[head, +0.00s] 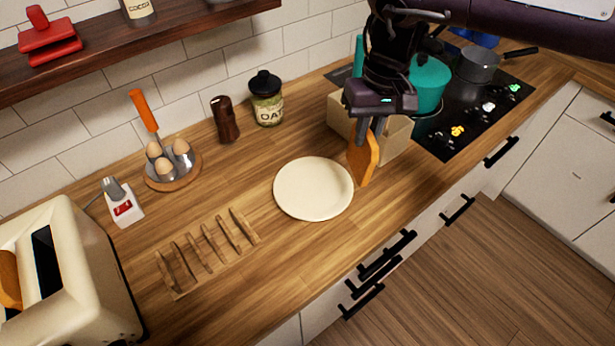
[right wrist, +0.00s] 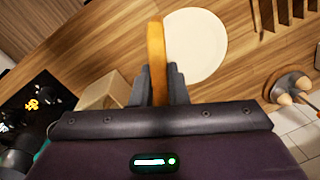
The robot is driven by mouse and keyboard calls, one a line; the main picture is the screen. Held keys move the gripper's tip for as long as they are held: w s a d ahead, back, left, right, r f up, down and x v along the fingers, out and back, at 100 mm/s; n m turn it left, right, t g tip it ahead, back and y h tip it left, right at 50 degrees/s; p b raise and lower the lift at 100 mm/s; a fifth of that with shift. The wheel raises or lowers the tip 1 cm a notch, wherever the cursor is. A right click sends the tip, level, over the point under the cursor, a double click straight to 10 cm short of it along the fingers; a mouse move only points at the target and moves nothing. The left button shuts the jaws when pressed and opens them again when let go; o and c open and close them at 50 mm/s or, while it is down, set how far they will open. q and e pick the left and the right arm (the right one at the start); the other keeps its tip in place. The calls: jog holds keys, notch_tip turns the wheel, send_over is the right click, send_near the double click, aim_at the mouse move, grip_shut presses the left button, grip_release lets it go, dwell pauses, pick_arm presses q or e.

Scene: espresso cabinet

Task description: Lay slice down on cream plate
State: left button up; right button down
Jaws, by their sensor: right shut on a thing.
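The cream plate (head: 310,190) lies flat and empty on the wooden counter in the head view. It also shows in the right wrist view (right wrist: 197,48). My right gripper (head: 368,132) is shut on the orange-brown slice (head: 363,158) and points down just right of the plate. The slice hangs upright, edge-on in the right wrist view (right wrist: 157,58), between the two fingers. In the head view its lower part is beside the plate's right rim; I cannot tell its exact height above the counter. My left gripper is in neither view.
A cardboard-coloured box (head: 396,140) stands close behind the slice, near the hob (head: 465,110) with a teal pot (head: 428,85). A wooden rack (head: 208,252), toaster (head: 62,270), egg holder (head: 172,170) and oat jar (head: 266,100) stand around the plate. Counter in front of the plate is clear.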

jog(key=s+a+f+n+g+y+p, duration=0.15)
jog(key=s+a, duration=0.25)
jog(key=a, duration=0.5)
jog(key=s+a+f+n+y+p, duration=0.1)
jog(key=s+a+f+p, duration=0.15)
jog(key=a, duration=0.65)
jog(key=s+a+r+m+y+p, duration=0.2)
jog(key=a+r+y, duration=0.1)
jog(key=a, duration=0.5)
pick_arm(q)
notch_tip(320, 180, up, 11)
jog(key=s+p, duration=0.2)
jog(key=p, duration=0.3)
pick_arm(e)
jog(key=m+t+y, duration=0.1)
jog(key=m+t, duration=1)
jog(key=m, duration=0.2)
send_over(315, 203)
notch_tip(315, 203, down, 4)
notch_tip(315, 203, down, 7)
jog(key=b, duration=1)
jog(key=shift+f, duration=0.2)
jog(key=shift+f+b, duration=0.5)
jog(key=shift+f, duration=0.6)
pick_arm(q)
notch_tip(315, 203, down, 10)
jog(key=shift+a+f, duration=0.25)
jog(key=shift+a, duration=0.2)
